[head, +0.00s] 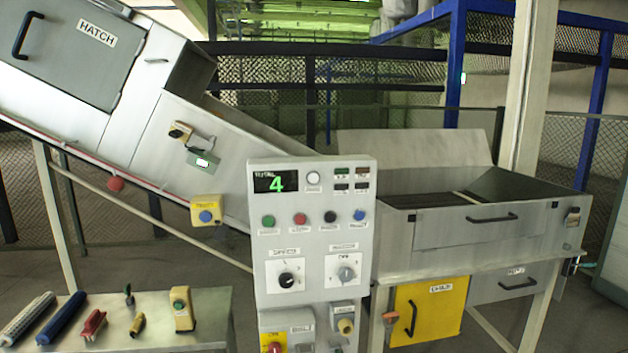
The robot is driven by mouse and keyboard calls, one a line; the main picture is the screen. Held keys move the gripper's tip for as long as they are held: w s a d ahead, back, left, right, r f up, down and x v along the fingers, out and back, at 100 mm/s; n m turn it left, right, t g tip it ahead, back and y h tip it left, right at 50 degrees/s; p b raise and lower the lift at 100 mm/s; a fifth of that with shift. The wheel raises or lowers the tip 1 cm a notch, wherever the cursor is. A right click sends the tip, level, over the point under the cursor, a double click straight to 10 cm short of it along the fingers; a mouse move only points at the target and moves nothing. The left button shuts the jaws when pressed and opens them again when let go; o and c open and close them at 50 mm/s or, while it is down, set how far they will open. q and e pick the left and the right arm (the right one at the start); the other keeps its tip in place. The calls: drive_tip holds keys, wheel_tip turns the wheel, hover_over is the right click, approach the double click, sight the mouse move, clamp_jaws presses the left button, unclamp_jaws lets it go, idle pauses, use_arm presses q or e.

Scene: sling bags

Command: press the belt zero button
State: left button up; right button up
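A grey control panel (313,240) stands upright at the centre of the head view. Its display (275,182) shows a green 4. A white round button (313,178) sits right of the display. Below is a row with a green button (268,221), a red button (300,219), a black button (330,216) and a blue button (359,214). The small labels are too blurred to read, so I cannot tell which one is the belt zero button. A separate yellow box (206,210) on the conveyor side carries another blue button (206,216). Neither gripper is in view.
Two rotary knobs and a red knob on yellow (273,347) sit lower on the panel. A bench (215,305) at lower left holds brushes and small tools. An inclined conveyor housing (130,120) rises left; a metal trough (455,240) with a yellow door (428,311) below stands right.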

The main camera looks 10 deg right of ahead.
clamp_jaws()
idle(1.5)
